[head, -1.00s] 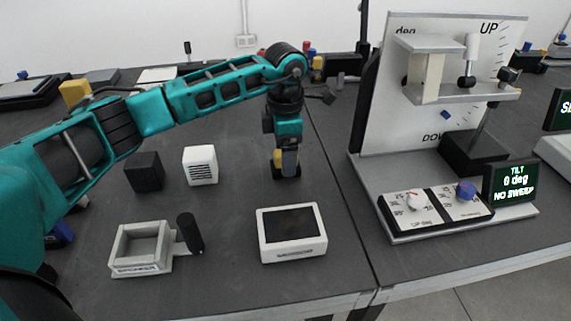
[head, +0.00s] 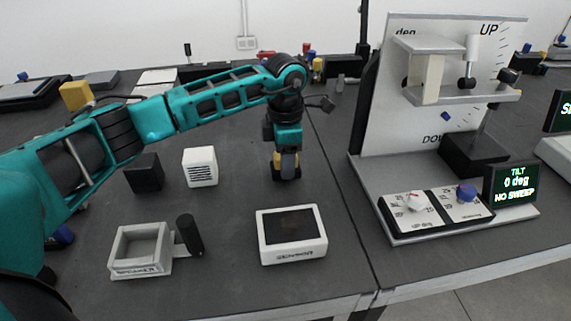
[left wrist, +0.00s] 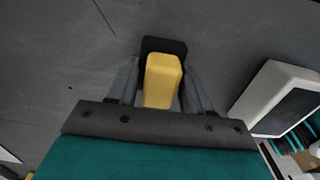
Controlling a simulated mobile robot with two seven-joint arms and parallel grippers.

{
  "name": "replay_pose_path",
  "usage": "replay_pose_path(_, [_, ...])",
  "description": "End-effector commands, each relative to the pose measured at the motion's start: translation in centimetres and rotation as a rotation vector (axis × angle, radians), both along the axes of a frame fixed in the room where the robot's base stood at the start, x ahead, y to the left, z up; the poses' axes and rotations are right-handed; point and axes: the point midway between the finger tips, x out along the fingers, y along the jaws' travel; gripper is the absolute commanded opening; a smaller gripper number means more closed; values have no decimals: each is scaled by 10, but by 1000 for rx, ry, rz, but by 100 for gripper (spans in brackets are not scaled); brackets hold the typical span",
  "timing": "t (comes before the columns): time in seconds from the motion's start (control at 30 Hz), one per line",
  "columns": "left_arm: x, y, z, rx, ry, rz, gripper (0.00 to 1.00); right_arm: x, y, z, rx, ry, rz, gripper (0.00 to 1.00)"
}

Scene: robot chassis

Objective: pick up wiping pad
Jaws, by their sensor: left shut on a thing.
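The wiping pad (left wrist: 163,80) shows in the left wrist view as a yellow block with a black base, between the two fingers. My left gripper (left wrist: 160,88) is shut on its yellow part. In the head view my left gripper (head: 287,166) points straight down at the middle of the table, behind the sensor box. The pad's yellow part (head: 290,160) is mostly hidden there by the fingers. Its black base (head: 288,174) is at or very near the table top; I cannot tell whether they touch. My right gripper is not in view.
A white sensor box (head: 292,236) stands in front of the gripper. A grey square holder (head: 141,250), a black cylinder (head: 189,235), a white vented block (head: 200,167) and a black cube (head: 144,173) are to the left. A tilt rig (head: 440,90) stands right.

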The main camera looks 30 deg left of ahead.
Motion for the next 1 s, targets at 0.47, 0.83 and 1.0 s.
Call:
replay_pose_path(0.47, [1,0,23,-1,-4,0,20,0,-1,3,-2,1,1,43])
replay_pose_path(0.83, [1,0,121,0,-8,0,20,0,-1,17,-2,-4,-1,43])
replay_pose_path(1.0, [1,0,163,0,-5,0,20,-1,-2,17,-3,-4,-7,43])
